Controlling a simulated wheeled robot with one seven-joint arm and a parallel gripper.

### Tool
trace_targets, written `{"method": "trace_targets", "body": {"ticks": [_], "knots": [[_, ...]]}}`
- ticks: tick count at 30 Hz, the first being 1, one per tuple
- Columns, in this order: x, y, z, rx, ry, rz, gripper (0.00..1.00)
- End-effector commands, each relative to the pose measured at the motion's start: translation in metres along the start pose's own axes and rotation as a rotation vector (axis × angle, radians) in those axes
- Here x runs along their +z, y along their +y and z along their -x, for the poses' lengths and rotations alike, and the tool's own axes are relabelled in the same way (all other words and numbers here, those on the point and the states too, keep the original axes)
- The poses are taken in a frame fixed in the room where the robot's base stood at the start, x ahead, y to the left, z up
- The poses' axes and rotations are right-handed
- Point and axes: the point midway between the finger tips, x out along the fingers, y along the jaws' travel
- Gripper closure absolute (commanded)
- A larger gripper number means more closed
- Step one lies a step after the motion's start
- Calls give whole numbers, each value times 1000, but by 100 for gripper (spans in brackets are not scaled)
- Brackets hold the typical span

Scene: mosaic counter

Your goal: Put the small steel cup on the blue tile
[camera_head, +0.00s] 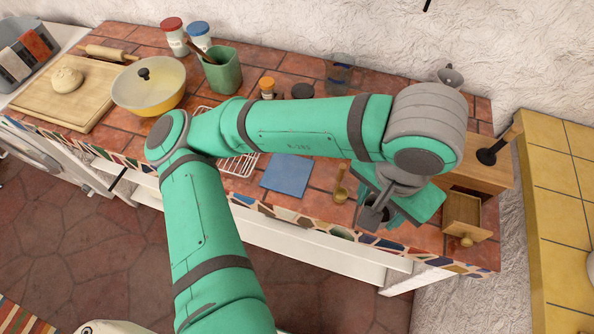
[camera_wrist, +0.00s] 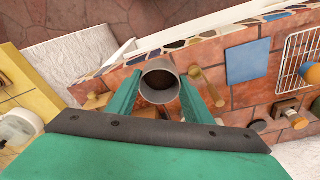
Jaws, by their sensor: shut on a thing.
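The small steel cup (camera_wrist: 158,84) is a grey, open-topped cylinder held between the two green fingers of my gripper (camera_wrist: 160,92). In the head view the cup (camera_head: 370,216) shows just below my gripper (camera_head: 380,208), near the counter's front edge at the right, partly covered by the fingers. I cannot tell how far its base is above the counter. The flat blue tile (camera_head: 286,176) lies bare on the counter to the left of my gripper. In the wrist view the tile (camera_wrist: 248,61) is right of the cup and apart from it.
A small wooden tool (camera_head: 341,184) stands between tile and cup. A wire rack (camera_head: 238,161) lies left of the tile. A wooden box with an open drawer (camera_head: 463,215) is at the right. A yellow pot (camera_head: 150,92), a green holder (camera_head: 224,72) and jars stand at the back left.

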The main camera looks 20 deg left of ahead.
Motion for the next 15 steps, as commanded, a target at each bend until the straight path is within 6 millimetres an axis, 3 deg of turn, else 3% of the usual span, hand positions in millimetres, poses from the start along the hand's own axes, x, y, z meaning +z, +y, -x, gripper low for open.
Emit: {"method": "trace_targets", "body": {"ticks": [1,6,10,15], "knots": [[5,-17,1,-9,0,63,77],[24,-65,4,-33,-1,256,77],[38,-92,7,-47,0,372,77],[50,-111,9,-57,1,459,77]]}}
